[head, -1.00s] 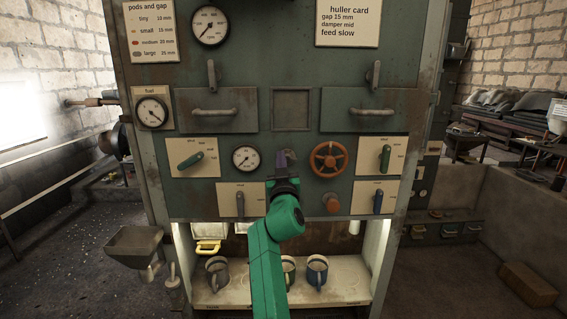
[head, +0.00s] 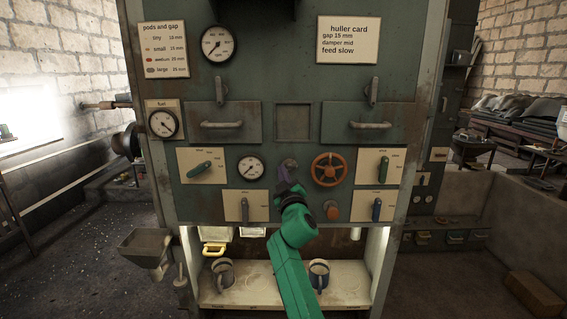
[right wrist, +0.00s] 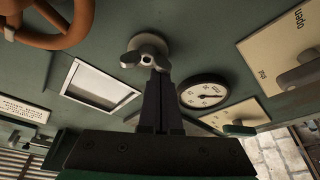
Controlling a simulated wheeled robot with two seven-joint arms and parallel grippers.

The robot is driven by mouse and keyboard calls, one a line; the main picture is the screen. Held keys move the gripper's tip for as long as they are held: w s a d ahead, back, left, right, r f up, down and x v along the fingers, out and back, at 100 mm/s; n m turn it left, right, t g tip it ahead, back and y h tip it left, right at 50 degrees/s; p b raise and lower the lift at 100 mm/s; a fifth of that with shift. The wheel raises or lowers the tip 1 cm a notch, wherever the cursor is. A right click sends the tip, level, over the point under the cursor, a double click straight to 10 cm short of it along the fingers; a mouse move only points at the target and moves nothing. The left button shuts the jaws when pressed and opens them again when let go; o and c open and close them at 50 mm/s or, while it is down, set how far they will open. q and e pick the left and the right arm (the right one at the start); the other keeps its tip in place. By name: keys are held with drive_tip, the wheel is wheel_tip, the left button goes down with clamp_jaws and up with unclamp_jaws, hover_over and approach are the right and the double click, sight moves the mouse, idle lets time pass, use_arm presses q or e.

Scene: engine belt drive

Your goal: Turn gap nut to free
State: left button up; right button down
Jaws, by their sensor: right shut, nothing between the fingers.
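The gap nut is a grey metal wing nut (right wrist: 148,50) on the green panel. In the right wrist view its wings spread sideways, just beyond my fingertips. In the head view the nut (head: 289,164) shows small and grey between a dial and the orange handwheel. My right gripper (head: 284,180) sits just below it in the head view. In the right wrist view my right gripper (right wrist: 160,76) is shut and empty. Its tips overlap the nut's lower edge in the picture; I cannot tell whether they touch it. My left gripper is out of view.
The orange handwheel (head: 328,170) is right of the nut and the small dial (head: 251,168) is left. Lever plates flank them, such as the green lever (head: 384,166). The card (head: 348,40) reads gap 15 mm.

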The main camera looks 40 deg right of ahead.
drive_tip(key=shift+d+r+n+y+p, duration=0.1)
drive_tip(key=shift+n+y+p, duration=0.3)
drive_tip(key=shift+n+p, duration=0.65)
use_arm(q)
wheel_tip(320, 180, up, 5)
drive_tip(key=shift+p, duration=0.95)
use_arm(e)
drive_tip(key=n, duration=0.1)
drive_tip(key=f+n+y, duration=0.1)
drive_tip(key=n, duration=0.1)
drive_tip(key=shift+s+d+f, duration=0.15)
drive_tip(key=shift+f, duration=0.05)
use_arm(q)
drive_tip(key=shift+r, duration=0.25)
use_arm(e)
drive_tip(key=shift+s+d+f+n+g+y, duration=0.1)
drive_tip(key=shift+n+g+y, duration=0.05)
drive_tip(key=shift+n, duration=0.4)
drive_tip(key=shift+d+f+n+g+y, duration=0.1)
drive_tip(key=shift+n+g+y, duration=0.05)
drive_tip(key=shift+n, duration=0.35)
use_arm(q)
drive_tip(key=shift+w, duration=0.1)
